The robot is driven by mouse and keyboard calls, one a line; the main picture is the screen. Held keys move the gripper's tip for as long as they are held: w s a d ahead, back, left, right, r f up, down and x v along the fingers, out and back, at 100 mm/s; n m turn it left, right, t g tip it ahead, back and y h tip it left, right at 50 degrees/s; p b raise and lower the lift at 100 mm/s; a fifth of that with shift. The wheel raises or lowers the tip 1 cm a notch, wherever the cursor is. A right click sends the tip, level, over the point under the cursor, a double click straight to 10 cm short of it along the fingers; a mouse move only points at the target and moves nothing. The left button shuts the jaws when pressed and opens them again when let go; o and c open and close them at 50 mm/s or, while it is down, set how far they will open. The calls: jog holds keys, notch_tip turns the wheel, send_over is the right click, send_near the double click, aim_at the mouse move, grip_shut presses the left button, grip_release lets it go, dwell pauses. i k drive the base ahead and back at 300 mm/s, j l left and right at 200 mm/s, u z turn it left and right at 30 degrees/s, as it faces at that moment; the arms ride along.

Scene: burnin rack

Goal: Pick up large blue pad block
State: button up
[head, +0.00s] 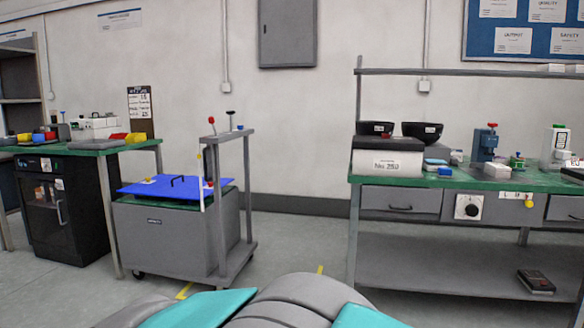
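A large flat blue pad (149,188) with a black handle on top lies on the grey wheeled cart (165,240), left of centre in the head view. It overhangs the cart's left edge a little, and a green surface shows beneath its right side. A white upright post stands in front of its right end. My gripper is not in view; only grey and teal parts of my own body show at the bottom edge.
A green-topped bench (455,182) with black bowls, a white-fronted box (388,160) and small devices stands at the right. A bench with a black cabinet (62,215) stands at the left. The cart's right-side frame (247,185) rises above the pad. Floor between cart and right bench is clear.

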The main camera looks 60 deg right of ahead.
aim_at(443, 173)
jog(key=z, duration=3.05)
jog(key=i+j, duration=0.2)
jog(key=i, duration=0.15)
jog(key=i+j, duration=0.2)
jog(key=i, duration=0.1)
